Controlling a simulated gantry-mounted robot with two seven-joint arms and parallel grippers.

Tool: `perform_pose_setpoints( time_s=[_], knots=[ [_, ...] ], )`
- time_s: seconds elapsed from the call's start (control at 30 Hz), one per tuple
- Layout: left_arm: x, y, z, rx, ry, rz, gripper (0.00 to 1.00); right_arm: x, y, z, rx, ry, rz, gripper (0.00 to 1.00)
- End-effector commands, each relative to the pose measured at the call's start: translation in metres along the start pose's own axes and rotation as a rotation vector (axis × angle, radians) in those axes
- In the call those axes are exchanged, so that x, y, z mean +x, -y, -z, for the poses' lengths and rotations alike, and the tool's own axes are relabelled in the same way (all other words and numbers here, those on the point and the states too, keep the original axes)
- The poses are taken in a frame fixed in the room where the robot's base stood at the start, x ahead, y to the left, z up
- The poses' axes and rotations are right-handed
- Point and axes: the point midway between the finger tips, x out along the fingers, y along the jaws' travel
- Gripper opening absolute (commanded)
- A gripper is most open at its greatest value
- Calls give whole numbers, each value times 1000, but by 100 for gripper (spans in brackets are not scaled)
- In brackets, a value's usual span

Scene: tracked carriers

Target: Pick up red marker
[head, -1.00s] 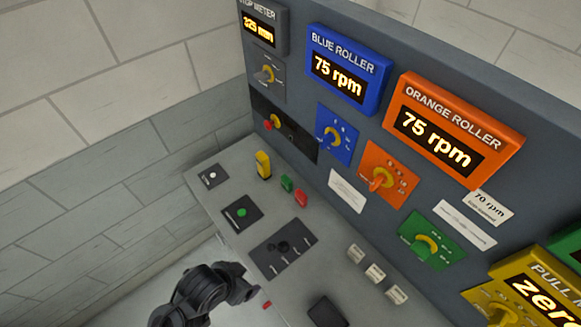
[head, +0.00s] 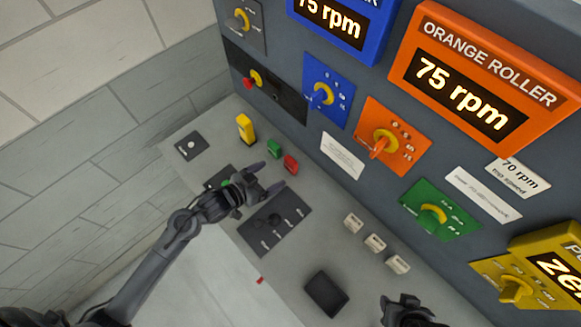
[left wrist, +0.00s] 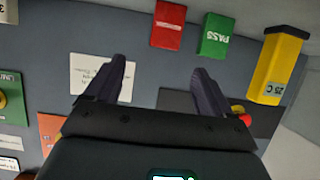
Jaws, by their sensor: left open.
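The red marker (head: 290,163) is a small red block standing on the grey console, next to a green marker (head: 274,148). In the left wrist view the red marker (left wrist: 167,25) shows at the top, with unreadable lettering, beside the green marker (left wrist: 216,35) marked PASS. My left gripper (head: 268,178) is open and empty, its fingers pointing toward the red marker and a little short of it. In the left wrist view the marker lies beyond the left gripper's (left wrist: 160,75) fingertips. My right gripper (head: 405,308) shows partly at the bottom edge; its fingers are unclear.
A yellow block (head: 246,128) stands left of the green marker. A dark joystick panel (head: 287,229) lies below my left gripper. The upright panel (head: 300,140) with knobs rises close behind the markers. White blocks (head: 375,243) and a dark pad (head: 326,293) are to the right.

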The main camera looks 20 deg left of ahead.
Motion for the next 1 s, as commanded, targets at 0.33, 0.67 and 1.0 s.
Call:
perform_pose_setpoints(
  time_s=[0.33, 0.67, 1.0],
  knots=[
    [46, 7, 3, 8, -18, -5, 83, 6, 2, 0, 8, -6, 7, 43],
    [67, 7, 4, 9, -17, -5, 83, 7, 2, 0, 7, -6, 5, 43],
    [107, 8, 3, 8, -16, -5, 83, 9, 0, -1, -3, -5, -2, 43]
  ],
)
